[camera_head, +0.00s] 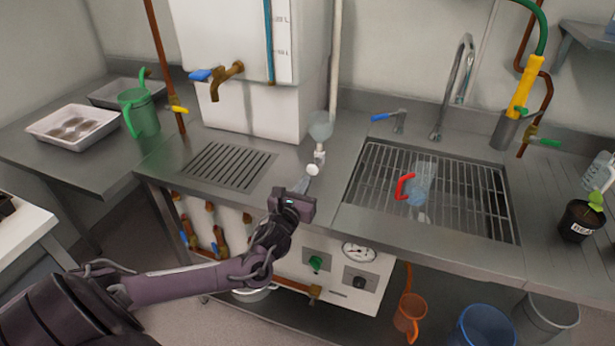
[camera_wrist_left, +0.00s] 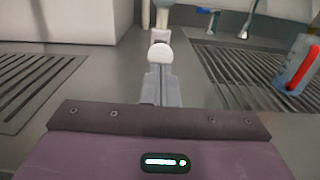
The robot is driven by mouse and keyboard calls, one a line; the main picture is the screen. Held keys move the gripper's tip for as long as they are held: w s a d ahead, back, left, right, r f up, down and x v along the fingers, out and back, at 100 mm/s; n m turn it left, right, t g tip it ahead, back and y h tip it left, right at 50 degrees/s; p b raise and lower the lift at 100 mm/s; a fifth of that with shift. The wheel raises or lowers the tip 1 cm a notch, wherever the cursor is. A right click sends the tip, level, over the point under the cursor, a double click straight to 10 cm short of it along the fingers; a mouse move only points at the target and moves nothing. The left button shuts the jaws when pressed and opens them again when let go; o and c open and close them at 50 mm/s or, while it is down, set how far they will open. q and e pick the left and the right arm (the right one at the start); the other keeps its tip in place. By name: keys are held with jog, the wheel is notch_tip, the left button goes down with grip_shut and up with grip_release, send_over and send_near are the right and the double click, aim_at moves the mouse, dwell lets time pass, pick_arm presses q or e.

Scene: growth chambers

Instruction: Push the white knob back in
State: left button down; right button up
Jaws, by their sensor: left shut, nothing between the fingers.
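The white knob (camera_head: 312,169) is a small round disc on the front of a white fitting, below a clear funnel (camera_head: 320,127) at the foot of a white pipe. My left gripper (camera_head: 305,184) is shut and empty, its fingertips pointing at the knob from the front. In the left wrist view the white knob (camera_wrist_left: 161,52) is straight ahead, at the far end of the shut grey fingers (camera_wrist_left: 160,82). I cannot tell whether the fingertips touch it. My right gripper is in neither view.
A slotted drain (camera_head: 226,166) lies left of the fitting, below a white tank (camera_head: 255,110) with a brass tap. Right of it, a sink grate (camera_head: 450,205) holds a clear jug with a red handle (camera_head: 404,186). The counter (camera_head: 335,180) around the fitting is clear.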

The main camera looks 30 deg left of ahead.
aim_at(311, 170)
pick_arm(q)
jog(key=shift+x, duration=1.45)
jog(key=shift+b+x, duration=0.4)
jog(key=shift+x, duration=0.45)
jog(key=shift+w, duration=0.25)
jog(key=shift+s+r, duration=0.1)
jog(key=shift+r, duration=0.05)
